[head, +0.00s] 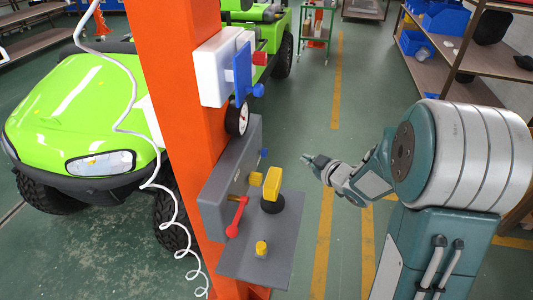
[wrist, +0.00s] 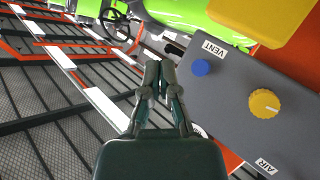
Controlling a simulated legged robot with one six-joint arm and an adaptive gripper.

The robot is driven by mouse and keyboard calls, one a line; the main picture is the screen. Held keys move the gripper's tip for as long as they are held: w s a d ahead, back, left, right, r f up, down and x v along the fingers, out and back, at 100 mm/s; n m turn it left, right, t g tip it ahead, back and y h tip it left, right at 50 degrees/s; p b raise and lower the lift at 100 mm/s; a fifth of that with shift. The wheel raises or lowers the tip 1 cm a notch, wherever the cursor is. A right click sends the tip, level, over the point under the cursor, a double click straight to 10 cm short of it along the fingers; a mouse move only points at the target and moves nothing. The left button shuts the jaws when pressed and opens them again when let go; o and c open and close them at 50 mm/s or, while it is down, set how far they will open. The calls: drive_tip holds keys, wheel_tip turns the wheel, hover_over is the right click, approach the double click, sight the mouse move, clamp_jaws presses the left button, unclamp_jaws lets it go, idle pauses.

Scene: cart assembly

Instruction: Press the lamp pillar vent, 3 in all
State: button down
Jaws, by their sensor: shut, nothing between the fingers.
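The vent is a blue round button (wrist: 200,67) beside a "VENT" label on the grey box (wrist: 235,115) in the wrist view. In the head view the blue button (head: 264,153) shows small on the right side of the grey box (head: 218,200), which is fixed to the orange pillar (head: 178,80). My gripper (head: 307,158) is to the right of the button in the head view, apart from it. In the wrist view my gripper (wrist: 157,75) is shut and empty, with the button to the right of its fingertips.
A yellow knob (wrist: 264,103) sits beside the button, near an "AIR" label. A grey shelf (head: 255,260) with a yellow-handled lever (head: 272,183) and a red lever (head: 236,218) stand below. A green cart (head: 80,110) is behind the pillar.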

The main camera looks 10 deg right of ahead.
sight(264, 153)
drive_tip(key=shift+s+d, duration=0.1)
drive_tip(key=shift+d, duration=0.15)
drive_tip(key=shift+w+a, duration=0.55)
drive_tip(key=shift+a, duration=0.85)
drive_tip(key=shift+w+a, duration=0.55)
drive_tip(key=shift+a, duration=0.8)
drive_tip(key=shift+w+a, duration=0.55)
drive_tip(key=shift+a, duration=0.85)
drive_tip(key=shift+w+a, duration=0.15)
drive_tip(key=shift+a, duration=0.15)
